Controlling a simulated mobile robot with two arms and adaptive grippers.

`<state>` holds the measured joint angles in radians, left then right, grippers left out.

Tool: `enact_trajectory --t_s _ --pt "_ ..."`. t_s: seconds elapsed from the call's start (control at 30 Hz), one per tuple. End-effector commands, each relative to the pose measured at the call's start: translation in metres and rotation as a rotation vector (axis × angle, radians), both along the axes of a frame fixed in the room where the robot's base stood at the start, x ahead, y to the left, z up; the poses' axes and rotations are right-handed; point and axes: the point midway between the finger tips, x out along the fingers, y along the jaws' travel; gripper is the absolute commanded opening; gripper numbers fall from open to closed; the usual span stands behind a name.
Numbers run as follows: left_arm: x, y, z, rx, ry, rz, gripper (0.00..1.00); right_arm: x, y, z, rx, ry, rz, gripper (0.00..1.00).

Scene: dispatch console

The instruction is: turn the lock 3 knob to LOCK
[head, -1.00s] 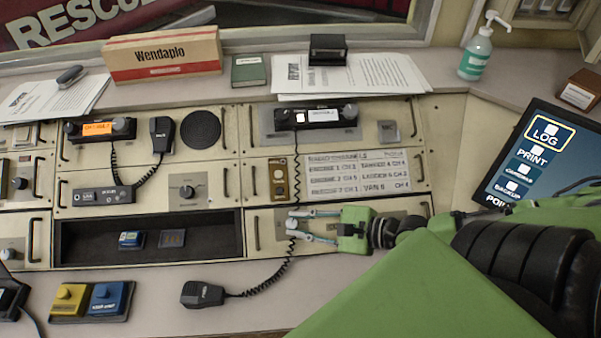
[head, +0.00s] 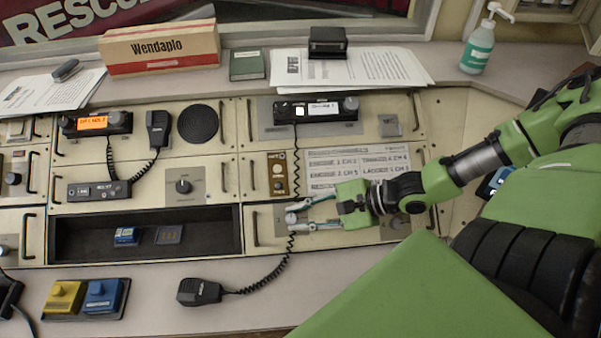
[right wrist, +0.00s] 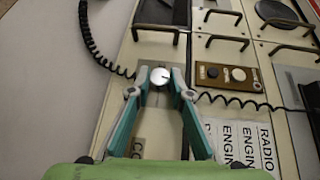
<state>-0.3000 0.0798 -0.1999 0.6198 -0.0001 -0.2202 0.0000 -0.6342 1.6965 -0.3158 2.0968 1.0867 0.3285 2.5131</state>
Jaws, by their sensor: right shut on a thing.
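A small round silver knob (head: 291,218) sits on the cream lower panel, right of the dark tray recess. It shows more clearly in the right wrist view (right wrist: 160,76), with a pale face and a dark line in it. Its label is not legible, and I cannot tell which setting it points to. My right gripper (head: 294,217) reaches in from the right with its teal fingers on either side of the knob, shut on it. It also shows in the right wrist view (right wrist: 159,79). My left gripper is out of view.
A coiled cord (head: 293,180) hangs down close by the fingertips, to a black handset (head: 200,292) on the desk. A brass switch plate (head: 278,174) sits just above. Another knob (head: 183,187) is farther left. Drawer handles stick out of the panels.

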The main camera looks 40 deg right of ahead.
Motion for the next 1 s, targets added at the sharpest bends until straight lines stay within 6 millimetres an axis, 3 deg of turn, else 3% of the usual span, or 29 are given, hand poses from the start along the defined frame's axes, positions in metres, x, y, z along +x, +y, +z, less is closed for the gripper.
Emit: enact_trajectory --t_s 0.33,0.37,0.4,0.43,1.0 --pt "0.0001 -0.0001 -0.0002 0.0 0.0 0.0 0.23 -0.0005 -0.0002 -0.001 -0.001 0.003 0.0 0.0" --pt "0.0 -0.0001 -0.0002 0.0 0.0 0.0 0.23 -0.0005 -0.0002 -0.001 -0.001 0.003 0.0 0.25" --pt "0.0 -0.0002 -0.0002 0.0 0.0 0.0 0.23 -0.0005 -0.0001 -0.0009 0.0 0.002 0.0 0.35" --pt "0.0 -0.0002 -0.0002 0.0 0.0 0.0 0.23 -0.0005 -0.0001 -0.0009 0.0 0.002 0.0 0.37" --pt "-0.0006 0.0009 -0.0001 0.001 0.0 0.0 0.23 -0.0067 -0.0035 0.0046 0.0 0.001 0.011 0.37"
